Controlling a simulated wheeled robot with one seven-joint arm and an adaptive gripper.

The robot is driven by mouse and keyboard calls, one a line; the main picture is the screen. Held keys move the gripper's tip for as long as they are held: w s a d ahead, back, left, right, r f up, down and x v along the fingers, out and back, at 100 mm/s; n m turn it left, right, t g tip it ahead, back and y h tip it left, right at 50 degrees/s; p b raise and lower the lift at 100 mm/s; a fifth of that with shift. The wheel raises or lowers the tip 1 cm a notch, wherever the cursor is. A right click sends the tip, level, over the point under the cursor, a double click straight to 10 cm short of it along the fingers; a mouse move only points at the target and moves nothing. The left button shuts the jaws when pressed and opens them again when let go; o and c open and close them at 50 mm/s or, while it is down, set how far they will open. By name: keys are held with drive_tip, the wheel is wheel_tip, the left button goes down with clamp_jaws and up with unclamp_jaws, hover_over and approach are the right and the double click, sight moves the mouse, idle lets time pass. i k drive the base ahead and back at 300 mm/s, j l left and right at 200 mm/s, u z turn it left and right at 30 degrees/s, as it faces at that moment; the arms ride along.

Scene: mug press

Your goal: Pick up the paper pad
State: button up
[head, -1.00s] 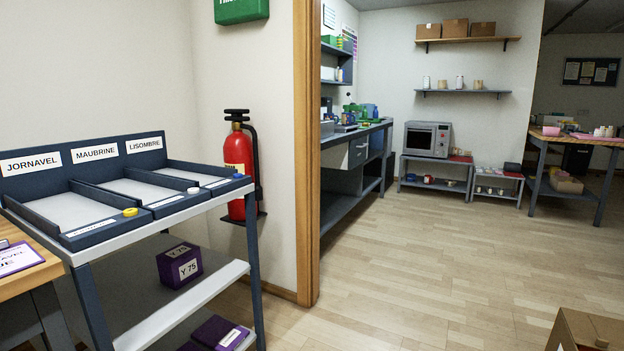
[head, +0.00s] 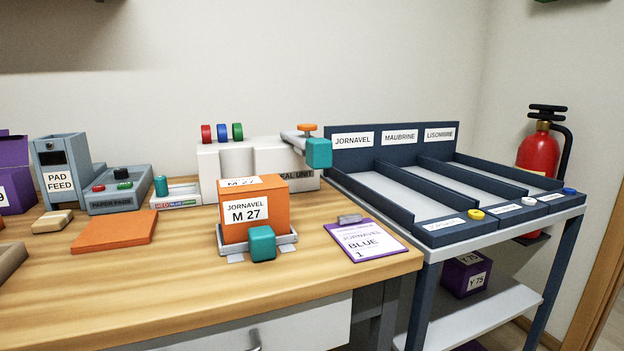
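A small tan block (head: 52,221) with a paler band lies on the wooden bench at the left, in front of the grey pad feed unit (head: 62,165); it may be the paper pad, but it bears no readable label. Next to the feed is a grey box (head: 118,189) marked "PAPER PADS", with red, green and black buttons on top. My gripper is not in view.
A flat orange piece (head: 115,231) lies right of the tan block. An orange box (head: 254,212) marked "JORNAVEL M 27" stands in a holder with a teal block (head: 262,243) in front. A clipboard (head: 362,239) lies at the bench's right; a labelled rack (head: 396,136) stands beyond.

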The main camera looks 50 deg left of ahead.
sight(56, 220)
drive_tip(key=u, duration=2.5)
